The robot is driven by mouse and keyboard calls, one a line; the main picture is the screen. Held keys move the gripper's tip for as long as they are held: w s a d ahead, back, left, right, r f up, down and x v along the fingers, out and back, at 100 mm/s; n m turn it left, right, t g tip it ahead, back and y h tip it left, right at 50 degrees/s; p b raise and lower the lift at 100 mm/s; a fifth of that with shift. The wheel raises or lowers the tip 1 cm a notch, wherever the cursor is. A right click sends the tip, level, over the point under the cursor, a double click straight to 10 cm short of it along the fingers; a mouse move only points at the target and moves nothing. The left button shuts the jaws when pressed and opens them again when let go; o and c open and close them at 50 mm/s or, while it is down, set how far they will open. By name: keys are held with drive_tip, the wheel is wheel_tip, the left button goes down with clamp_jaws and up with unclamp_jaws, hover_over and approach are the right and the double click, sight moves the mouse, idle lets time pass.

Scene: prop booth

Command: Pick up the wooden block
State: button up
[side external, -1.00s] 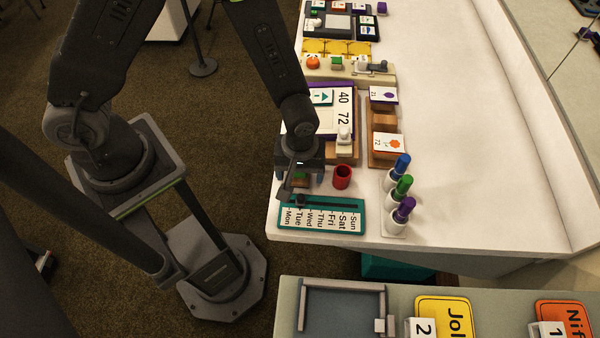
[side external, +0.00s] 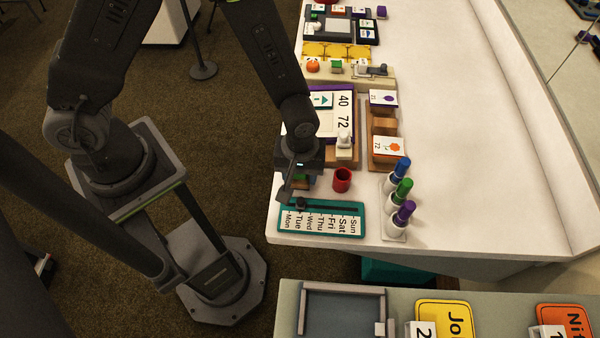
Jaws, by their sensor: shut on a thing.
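My gripper (side external: 297,187) points down at the left edge of the white table, just behind the teal weekday board. It is shut on a small block, of which only a dark green and brownish patch (side external: 299,181) shows between and behind the jaws. I take it for the wooden block; its full shape is hidden. I cannot tell whether it touches the table.
A red cup (side external: 342,180) stands close right of my gripper. The weekday board (side external: 321,219) lies in front. Capped markers (side external: 403,187) stand in a white holder to the right. A white-and-purple number board (side external: 341,110) lies behind. The table's right side is clear.

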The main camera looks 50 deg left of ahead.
wheel_tip(320, 180, up, 4)
drive_tip(key=shift+a+f, duration=0.1)
drive_tip(key=shift+a, duration=0.05)
drive_tip(key=a+r, duration=0.6)
drive_tip(key=a, duration=0.5)
drive_tip(key=shift+w+a+r, duration=0.2)
drive_tip(key=shift+r, duration=0.05)
drive_tip(key=o, duration=0.5)
drive_tip(key=c, duration=0.4)
drive_tip(key=shift+o, duration=0.2)
drive_tip(key=shift+t+h, duration=0.6)
drive_tip(key=w, duration=0.5)
drive_tip(key=w+a, duration=0.1)
drive_tip(key=w, duration=0.4)
drive_tip(key=w+a, duration=0.1)
drive_tip(key=w, duration=0.4)
drive_tip(key=shift+w+a+f, duration=0.1)
drive_tip(key=shift+f, duration=0.15)
drive_tip(key=shift+w+f, duration=0.15)
drive_tip(key=shift+w+d+f, duration=0.15)
drive_tip(key=shift+f, duration=1)
drive_tip(key=shift+w+d+f, duration=0.1)
drive_tip(key=shift+f, duration=1)
